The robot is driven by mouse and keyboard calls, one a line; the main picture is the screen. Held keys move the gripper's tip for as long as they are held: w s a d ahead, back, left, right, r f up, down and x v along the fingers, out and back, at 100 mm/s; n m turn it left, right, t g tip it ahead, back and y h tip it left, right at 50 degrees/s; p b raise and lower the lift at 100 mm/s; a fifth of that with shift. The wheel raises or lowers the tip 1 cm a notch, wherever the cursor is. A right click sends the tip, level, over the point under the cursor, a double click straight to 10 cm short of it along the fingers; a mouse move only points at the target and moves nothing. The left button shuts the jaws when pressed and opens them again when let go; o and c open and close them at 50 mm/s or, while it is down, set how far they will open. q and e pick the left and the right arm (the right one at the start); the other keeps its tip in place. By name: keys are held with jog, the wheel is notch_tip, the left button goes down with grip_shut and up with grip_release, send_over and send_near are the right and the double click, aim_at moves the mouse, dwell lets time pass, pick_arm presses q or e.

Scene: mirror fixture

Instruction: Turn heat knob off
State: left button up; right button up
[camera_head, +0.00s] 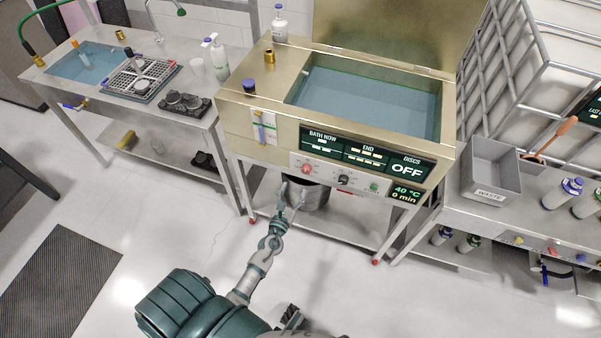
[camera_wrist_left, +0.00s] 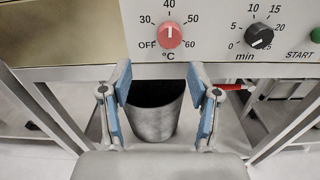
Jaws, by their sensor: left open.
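The heat knob (camera_head: 306,169) is a red dial on the white panel at the front of the brass-coloured bath. In the left wrist view the red knob (camera_wrist_left: 171,36) has its white mark pointing up towards 40, on a scale from OFF at lower left to 60 at lower right. My left gripper (camera_head: 293,192) is open and empty, just below the panel; in the left wrist view its blue-padded fingers (camera_wrist_left: 162,85) stand apart below the knob, not touching it. My right gripper is not in view.
A black minute knob (camera_head: 343,179) and a green start button (camera_head: 374,187) sit right of the heat knob. A display (camera_head: 405,194) reads 40 °C, 0 min. A grey bucket (camera_wrist_left: 150,118) stands below the panel, behind the gripper. A waste bin (camera_head: 492,170) stands right.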

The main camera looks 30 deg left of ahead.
aim_at(305, 171)
pick_arm(q)
jog(key=w, duration=0.5)
jog(key=w+d+r, duration=0.1)
jog(key=w, duration=0.1)
jog(key=shift+w+b, duration=0.35)
jog(key=shift+w+a+f, duration=0.1)
jog(key=shift+w+a, duration=0.1)
jog(key=shift+a, duration=0.15)
jog(key=shift+w+a, duration=0.1)
jog(key=shift+a, duration=0.25)
jog(key=shift+a+f, duration=0.25)
jog(key=shift+a, duration=0.1)
jog(key=shift+w+a+f, duration=0.15)
jog(key=shift+a, duration=0.15)
jog(key=shift+c, duration=0.4)
jog(key=shift+d+r, duration=0.2)
jog(key=shift+d, duration=0.3)
jog(key=c, duration=0.8)
jog(key=shift+d, duration=0.3)
jog(key=shift+c, duration=1.3)
jog(key=shift+r, duration=0.1)
jog(key=shift+a, duration=0.35)
jog(key=shift+d, duration=0.1)
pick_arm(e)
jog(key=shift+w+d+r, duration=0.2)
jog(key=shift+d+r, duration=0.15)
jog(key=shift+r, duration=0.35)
